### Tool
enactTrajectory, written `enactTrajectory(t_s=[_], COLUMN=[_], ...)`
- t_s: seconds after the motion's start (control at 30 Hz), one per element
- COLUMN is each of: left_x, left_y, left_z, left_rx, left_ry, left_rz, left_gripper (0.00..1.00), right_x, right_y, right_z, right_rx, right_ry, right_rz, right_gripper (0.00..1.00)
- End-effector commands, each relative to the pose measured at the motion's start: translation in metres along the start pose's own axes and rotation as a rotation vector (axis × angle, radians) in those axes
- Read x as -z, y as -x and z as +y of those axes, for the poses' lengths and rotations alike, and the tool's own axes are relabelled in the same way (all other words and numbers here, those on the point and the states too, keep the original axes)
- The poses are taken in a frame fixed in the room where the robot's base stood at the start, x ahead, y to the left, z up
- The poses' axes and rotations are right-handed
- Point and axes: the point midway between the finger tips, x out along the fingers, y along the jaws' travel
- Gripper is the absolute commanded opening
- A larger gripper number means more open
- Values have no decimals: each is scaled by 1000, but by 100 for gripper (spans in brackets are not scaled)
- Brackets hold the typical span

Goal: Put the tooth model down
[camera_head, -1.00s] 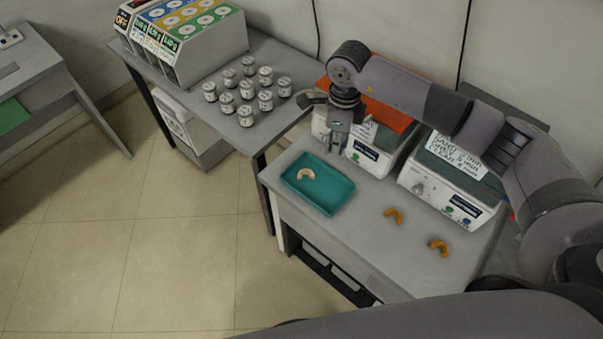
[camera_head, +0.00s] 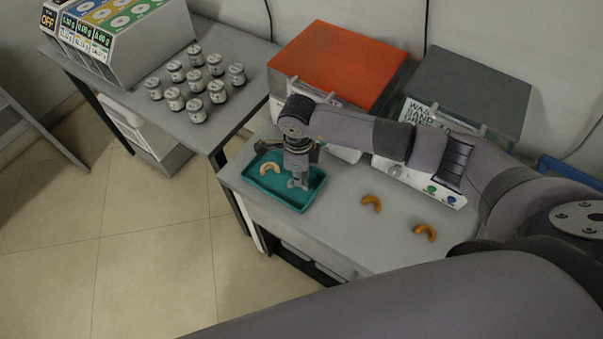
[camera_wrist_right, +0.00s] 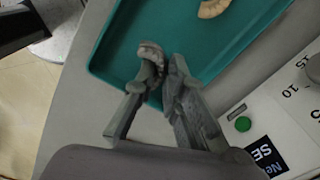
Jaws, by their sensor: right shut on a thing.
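My right gripper (camera_head: 297,182) is over the right part of the teal tray (camera_head: 268,190). In the right wrist view its fingers (camera_wrist_right: 165,88) are shut on a small grey, ridged, curved piece, which looks like a grey tooth model (camera_wrist_right: 151,53). This piece appears at the tray's near edge in that view; I cannot tell whether it touches the tray. A cream tooth model (camera_head: 270,168) lies in the tray's left part, and also shows in the wrist view (camera_wrist_right: 213,8). Two orange tooth models (camera_head: 371,203) (camera_head: 425,232) lie on the table right of the tray. My left gripper is out of view.
Two white machines stand behind, one with an orange lid (camera_head: 338,62), one with a grey lid (camera_head: 470,90). Several small jars (camera_head: 197,110) and a dispenser (camera_head: 122,40) stand on the left table. The grey tabletop (camera_head: 335,235) is clear in front of the orange models.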

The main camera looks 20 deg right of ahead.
Motion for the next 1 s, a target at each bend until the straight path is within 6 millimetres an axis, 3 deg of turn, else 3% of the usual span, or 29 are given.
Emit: enactTrajectory(t_s=[0.07, 0.3, 0.5, 0.53, 0.8, 1.0], left_x=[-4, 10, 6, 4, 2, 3], left_y=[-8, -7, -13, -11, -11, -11], left_z=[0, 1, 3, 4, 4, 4], left_rx=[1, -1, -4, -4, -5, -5], left_ry=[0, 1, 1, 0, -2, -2], left_rz=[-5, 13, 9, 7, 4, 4], left_gripper=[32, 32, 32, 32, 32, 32], right_x=[-1, -1, -1, -1, -1, -1], right_y=[-14, -13, -19, -17, -17, -17], right_z=[6, 7, 7, 7, 6, 6], right_rx=[-1, 1, 1, 1, 1, 1], right_ry=[3, 3, 3, 2, 2, 2], right_rz=[-1, -1, -1, -1, -1, -1], right_gripper=[0, 0, 0, 14, 32, 32])
